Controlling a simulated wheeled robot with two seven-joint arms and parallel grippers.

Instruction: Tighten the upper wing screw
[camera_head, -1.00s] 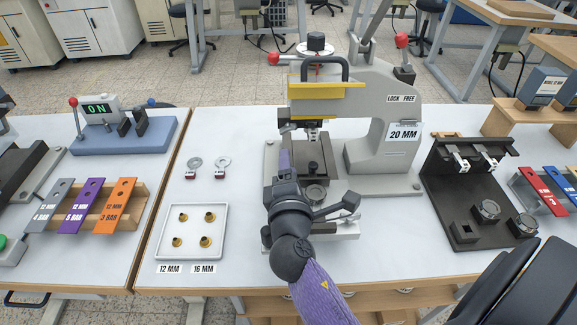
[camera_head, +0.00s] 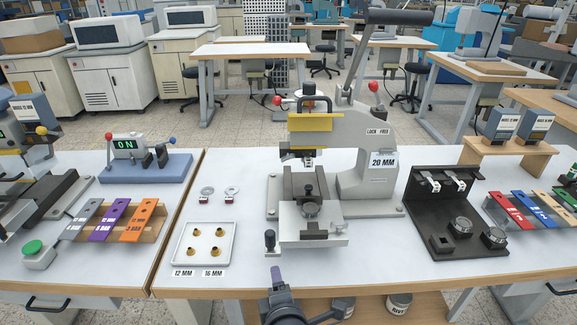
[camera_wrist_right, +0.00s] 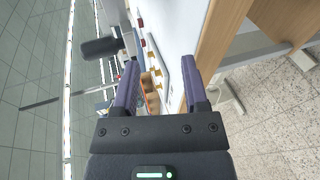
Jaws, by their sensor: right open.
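The grey stamping press (camera_head: 385,140) with a yellow head (camera_head: 316,123) and a "20 MM" label stands in the middle of the white bench. A small metal clamp part (camera_head: 309,159) hangs under the head; I cannot clearly make out the upper wing screw. My right gripper (camera_head: 277,274) is at the bench's front edge, below and in front of the press, touching nothing. In the right wrist view its purple fingers (camera_wrist_right: 162,75) are apart and empty. My left gripper is out of view.
A white tray (camera_head: 177,257) with several brass pieces and two ring tags (camera_head: 207,194) lie left of the press. A black fixture (camera_head: 432,232) stands to the right.

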